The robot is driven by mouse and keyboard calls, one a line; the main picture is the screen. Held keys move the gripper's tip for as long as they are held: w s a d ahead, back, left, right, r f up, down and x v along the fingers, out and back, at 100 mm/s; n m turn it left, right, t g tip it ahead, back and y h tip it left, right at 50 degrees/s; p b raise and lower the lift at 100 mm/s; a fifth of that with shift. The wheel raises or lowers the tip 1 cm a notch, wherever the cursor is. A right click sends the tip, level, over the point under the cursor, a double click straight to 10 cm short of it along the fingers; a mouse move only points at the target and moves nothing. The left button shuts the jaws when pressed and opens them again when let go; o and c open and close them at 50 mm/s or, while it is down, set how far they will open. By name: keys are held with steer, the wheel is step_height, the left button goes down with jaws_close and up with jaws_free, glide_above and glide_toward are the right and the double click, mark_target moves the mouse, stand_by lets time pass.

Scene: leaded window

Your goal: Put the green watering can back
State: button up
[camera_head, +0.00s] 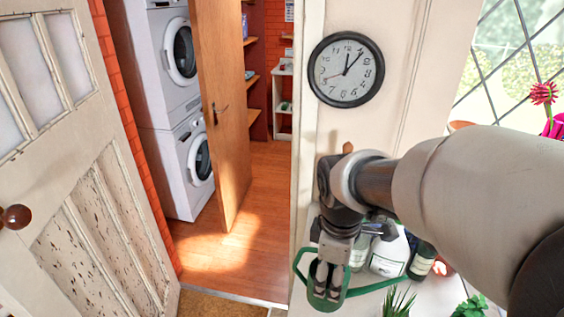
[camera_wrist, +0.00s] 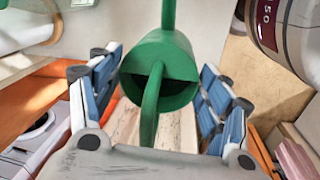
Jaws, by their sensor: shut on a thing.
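The green watering can (camera_head: 374,287) is in my gripper (camera_head: 327,291) at the lower middle of the head view. Its handle loop shows left of the fingers and its thin spout points right. In the wrist view the can (camera_wrist: 160,52) lies between the blue-padded fingers of my gripper (camera_wrist: 158,85), with its handle running toward the palm. My gripper is shut on it, though finger contact is partly hidden. I cannot tell from these views whether the can touches a surface below.
Behind my gripper stand a pale bottle (camera_head: 388,256) and a dark bottle (camera_head: 422,262). Green plants (camera_head: 470,307) are at the lower right, and a pink flower (camera_head: 544,93) stands by the leaded window (camera_head: 510,55). A clock (camera_head: 346,70) hangs above. Open doorway floor (camera_head: 255,225) lies left.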

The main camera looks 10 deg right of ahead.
step_height(320, 180, down, 12)
steer(key=b, duration=0.4)
steer(key=shift+a+f, duration=0.1)
steer(key=shift+f, duration=0.1)
steer(key=shift+f, duration=0.2)
steer(key=o, duration=1.1)
steer(key=shift+o, duration=0.2)
